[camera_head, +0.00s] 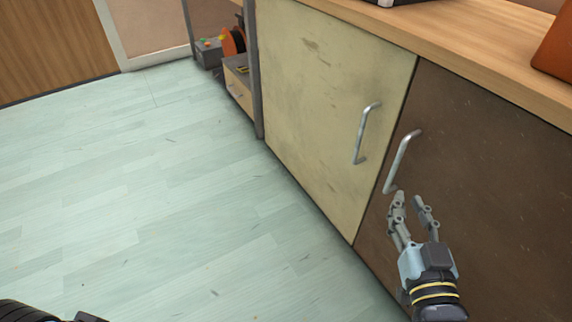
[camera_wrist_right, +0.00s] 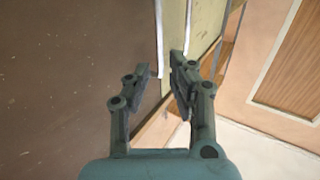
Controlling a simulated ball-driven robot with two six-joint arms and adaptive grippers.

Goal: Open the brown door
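The brown door (camera_head: 480,180) is closed in the cabinet front at the right of the head view. Its silver bar handle (camera_head: 402,160) stands near its left edge. My right gripper (camera_head: 409,200) is just below the lower end of this handle, with its fingers apart and nothing held. In the right wrist view the gripper (camera_wrist_right: 168,68) is also open, and the brown door (camera_wrist_right: 70,60) fills the left side. A silver bar (camera_wrist_right: 159,35) shows there just beyond the fingertips. I cannot tell whether a finger touches it. My left gripper is out of view.
A closed cream door (camera_head: 325,100) with its own silver handle (camera_head: 365,133) adjoins the brown door. A wooden counter (camera_head: 480,45) runs above both. Open shelving (camera_head: 258,70) stands left of the cabinet. The pale green floor (camera_head: 140,190) is clear.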

